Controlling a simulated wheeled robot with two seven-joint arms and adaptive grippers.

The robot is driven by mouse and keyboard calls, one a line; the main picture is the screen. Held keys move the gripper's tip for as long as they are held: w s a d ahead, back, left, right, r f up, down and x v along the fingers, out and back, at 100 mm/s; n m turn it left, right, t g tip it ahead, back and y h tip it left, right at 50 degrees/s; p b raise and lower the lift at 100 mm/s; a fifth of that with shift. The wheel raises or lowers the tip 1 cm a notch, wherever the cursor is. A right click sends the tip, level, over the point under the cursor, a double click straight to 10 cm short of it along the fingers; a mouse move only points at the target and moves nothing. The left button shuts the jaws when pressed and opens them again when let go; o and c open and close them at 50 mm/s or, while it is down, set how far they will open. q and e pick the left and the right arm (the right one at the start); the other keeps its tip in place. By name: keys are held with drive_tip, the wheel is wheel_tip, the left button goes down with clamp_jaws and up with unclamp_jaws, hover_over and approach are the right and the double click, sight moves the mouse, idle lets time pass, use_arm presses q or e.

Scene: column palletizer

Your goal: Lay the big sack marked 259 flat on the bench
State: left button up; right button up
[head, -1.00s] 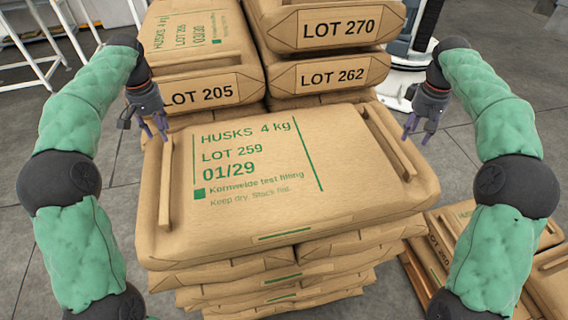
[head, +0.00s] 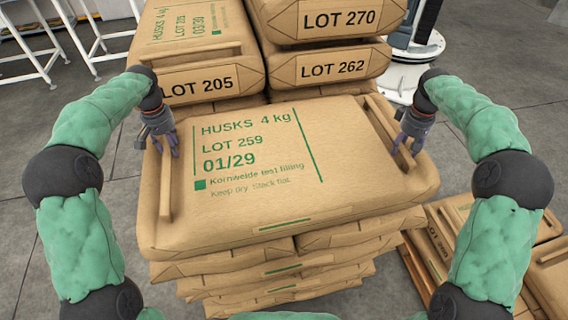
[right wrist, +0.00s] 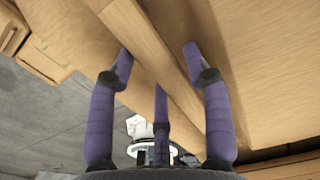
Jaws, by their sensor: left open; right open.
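The big sack marked LOT 259 (head: 255,215) is brown and lies flat on top of a stack of sacks in the head view. It has a raised strip along its left side (head: 165,195) and another along its right side (head: 394,138). My left gripper (head: 174,151) is open at the far end of the left strip. My right gripper (head: 404,148) is open at the right strip. In the right wrist view, its purple fingers (right wrist: 157,60) lie on either side of the strip (right wrist: 150,45). Contact cannot be told. No bench is clearly identifiable.
Sacks marked LOT 205 (head: 197,87), LOT 262 (head: 333,68) and LOT 270 (head: 340,20) are stacked directly behind. More sacks lie on a wooden pallet (head: 416,272) at lower right. White-framed tables (head: 50,75) stand at upper left. Grey floor shows on both sides.

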use_arm(q)
drive_tip(key=shift+f, duration=0.45)
use_arm(e)
drive_tip(key=shift+f, duration=0.5)
